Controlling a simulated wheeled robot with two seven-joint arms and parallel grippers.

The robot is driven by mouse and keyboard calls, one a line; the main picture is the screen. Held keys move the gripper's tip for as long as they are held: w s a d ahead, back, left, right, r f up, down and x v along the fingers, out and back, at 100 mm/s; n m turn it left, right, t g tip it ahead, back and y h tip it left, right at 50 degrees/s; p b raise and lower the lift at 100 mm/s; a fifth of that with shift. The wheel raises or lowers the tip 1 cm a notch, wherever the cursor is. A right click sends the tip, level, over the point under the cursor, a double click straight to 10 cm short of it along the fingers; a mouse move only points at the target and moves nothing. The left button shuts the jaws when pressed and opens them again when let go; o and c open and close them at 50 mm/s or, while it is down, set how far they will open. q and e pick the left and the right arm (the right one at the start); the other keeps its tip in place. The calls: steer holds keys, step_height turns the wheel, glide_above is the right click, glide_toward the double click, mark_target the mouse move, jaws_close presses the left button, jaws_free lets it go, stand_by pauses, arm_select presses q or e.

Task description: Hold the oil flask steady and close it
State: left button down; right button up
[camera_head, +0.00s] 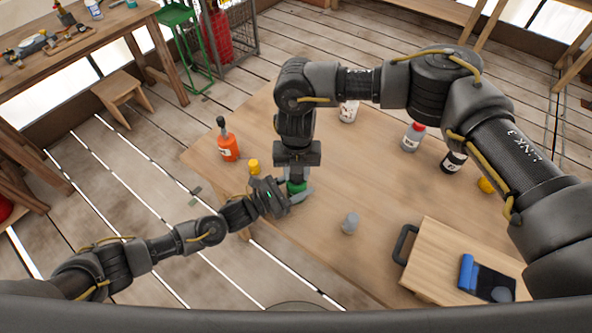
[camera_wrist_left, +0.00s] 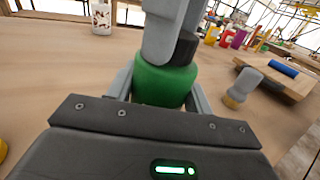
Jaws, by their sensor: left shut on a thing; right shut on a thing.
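The oil flask appears to be the green, round-bodied vessel (camera_head: 296,187) standing on the wooden table; it fills the middle of the left wrist view (camera_wrist_left: 165,80). My left gripper (camera_head: 294,196) is shut around its body, with a finger on each side. My right gripper (camera_head: 297,176) comes straight down from above and is shut at the top of the flask. Its grey fingers (camera_wrist_left: 170,35) hide the flask's neck and most of what they hold. A dark piece (camera_wrist_left: 186,48) shows beside these fingers; I cannot tell whether it is the closure.
A small grey object (camera_head: 350,222) stands to the right of the flask. An orange bottle (camera_head: 228,146) and a yellow item (camera_head: 253,166) stand to the left. Several bottles stand farther right, and a wooden board (camera_head: 440,262) with a blue item lies front right.

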steer(key=m, duration=0.5)
steer(key=shift+m, duration=0.3)
steer(key=m, duration=0.4)
steer(key=o, duration=1.2)
steer(key=shift+c, duration=0.2)
step_height(320, 180, up, 12)
arm_select(q)
steer(key=c, duration=0.5)
jaws_free()
